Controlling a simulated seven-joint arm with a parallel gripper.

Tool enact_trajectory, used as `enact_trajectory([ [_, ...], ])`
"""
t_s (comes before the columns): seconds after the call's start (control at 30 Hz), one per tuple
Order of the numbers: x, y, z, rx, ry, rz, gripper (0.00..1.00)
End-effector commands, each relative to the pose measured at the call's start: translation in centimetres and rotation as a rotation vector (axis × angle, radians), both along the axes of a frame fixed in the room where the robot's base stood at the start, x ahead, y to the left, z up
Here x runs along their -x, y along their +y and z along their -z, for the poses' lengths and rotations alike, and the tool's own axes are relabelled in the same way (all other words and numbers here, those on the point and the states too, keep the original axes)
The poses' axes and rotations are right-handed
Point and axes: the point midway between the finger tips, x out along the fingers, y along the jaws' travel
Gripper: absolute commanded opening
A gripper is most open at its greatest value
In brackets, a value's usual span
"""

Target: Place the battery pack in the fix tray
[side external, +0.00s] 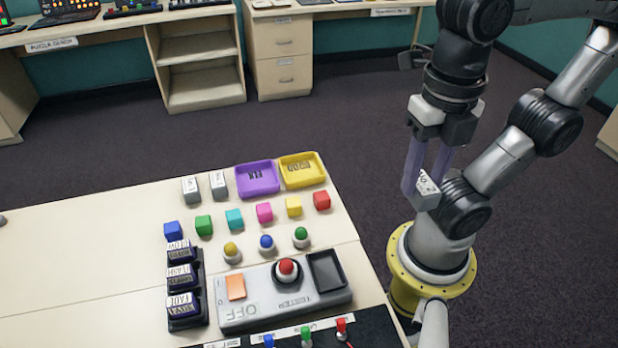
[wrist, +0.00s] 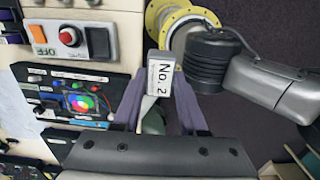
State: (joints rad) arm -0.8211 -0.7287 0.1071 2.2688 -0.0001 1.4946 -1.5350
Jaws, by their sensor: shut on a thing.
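My gripper (side external: 427,180) is shut on a small pale grey block labelled "No. 2", which I take as the battery pack (side external: 427,194). It is held in the air right of the table's right edge, beside my arm's base. In the wrist view the battery pack (wrist: 159,74) sits between the purple fingers of my gripper (wrist: 160,92), its label facing the camera. The fix tray (side external: 257,192) is purple, shallow and looks empty, at the table's far edge. It is well left of my gripper. Two similar grey blocks (side external: 190,189) (side external: 218,184) stand left of it.
A yellow tray (side external: 302,183) adjoins the fix tray on the right. Several coloured cubes (side external: 264,212) and round buttons (side external: 266,243) lie in front. Nearer are a grey switch box (side external: 258,309), a black tray (side external: 327,271) and a black rack (side external: 184,322). The table's left is clear.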

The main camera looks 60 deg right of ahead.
Motion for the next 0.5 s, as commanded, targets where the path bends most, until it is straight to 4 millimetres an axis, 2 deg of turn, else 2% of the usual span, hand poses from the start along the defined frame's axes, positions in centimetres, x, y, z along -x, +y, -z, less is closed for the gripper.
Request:
enact_trajectory([
  [0.17, -1.3, 1.4, -0.6, 0.002, 0.002, 0.004, 0.00],
  [0.27, -3.2, 2.6, -1.0, 0.004, 0.004, 0.051, 0.00],
  [0.4, -7.4, 3.6, -1.3, 0.004, 0.004, 0.187, 0.00],
  [0.5, -10.6, 3.4, -1.1, 0.004, 0.003, 0.294, 0.00],
])
